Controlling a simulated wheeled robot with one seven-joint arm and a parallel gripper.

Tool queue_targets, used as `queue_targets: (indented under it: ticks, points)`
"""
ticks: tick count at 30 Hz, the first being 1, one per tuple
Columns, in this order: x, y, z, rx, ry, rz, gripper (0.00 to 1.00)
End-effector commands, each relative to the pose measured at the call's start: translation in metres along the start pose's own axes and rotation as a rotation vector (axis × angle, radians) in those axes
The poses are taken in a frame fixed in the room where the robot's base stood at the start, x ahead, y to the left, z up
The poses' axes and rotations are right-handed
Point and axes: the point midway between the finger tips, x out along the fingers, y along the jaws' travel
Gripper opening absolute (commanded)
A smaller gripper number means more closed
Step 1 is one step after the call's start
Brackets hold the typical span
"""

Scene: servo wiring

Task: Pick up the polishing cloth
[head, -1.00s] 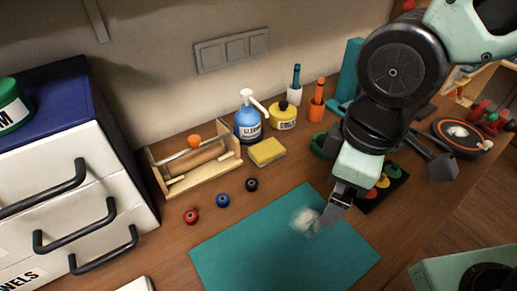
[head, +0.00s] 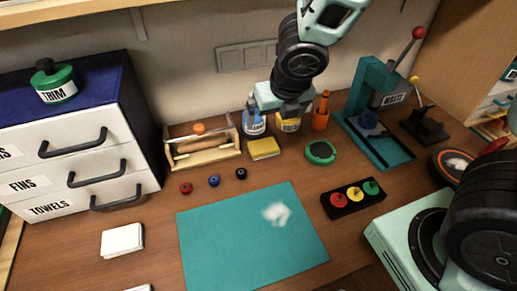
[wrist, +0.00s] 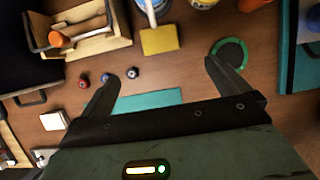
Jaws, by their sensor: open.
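My gripper (head: 292,108) is raised towards the back wall, above the bottles, and is open. In the wrist view its two fingers (wrist: 162,72) are spread apart with nothing between them. No item is labelled as the polishing cloth. A flat yellow block or folded cloth (head: 264,148) lies on the bench beside the wooden tool tray; it also shows in the wrist view (wrist: 160,40), beyond the fingertips. A white folded stack (head: 122,240) lies left of the teal mat (head: 225,250). A blurred white patch (head: 276,213) shows on the mat.
A wooden tray (head: 203,155), a blue bottle (head: 251,124), a yellow bottle (head: 288,123) and an orange holder (head: 321,118) line the back. A teal press (head: 372,85) stands right. A drawer cabinet (head: 75,150) stands left. The front mat area is mostly clear.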

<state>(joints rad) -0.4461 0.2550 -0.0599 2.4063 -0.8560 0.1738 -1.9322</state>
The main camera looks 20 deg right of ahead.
Motion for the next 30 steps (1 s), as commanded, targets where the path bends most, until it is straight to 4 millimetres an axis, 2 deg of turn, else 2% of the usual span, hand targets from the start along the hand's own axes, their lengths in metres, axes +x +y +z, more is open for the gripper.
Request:
queue_targets:
  ticks: [1, 3, 13, 18, 23, 30]
  points:
    - [0.014, 0.001, -0.003, -0.002, 0.002, -0.001, 1.00]
    - [0.030, 0.001, -0.004, -0.001, 0.003, -0.001, 1.00]
    - [0.094, 0.001, -0.003, 0.001, 0.002, -0.003, 1.00]
    - [0.109, 0.001, -0.002, 0.005, 0.002, -0.001, 1.00]
    - [0.116, 0.001, -0.002, 0.004, 0.001, -0.001, 1.00]
    - [0.145, 0.002, -0.004, 0.003, 0.003, -0.004, 1.00]
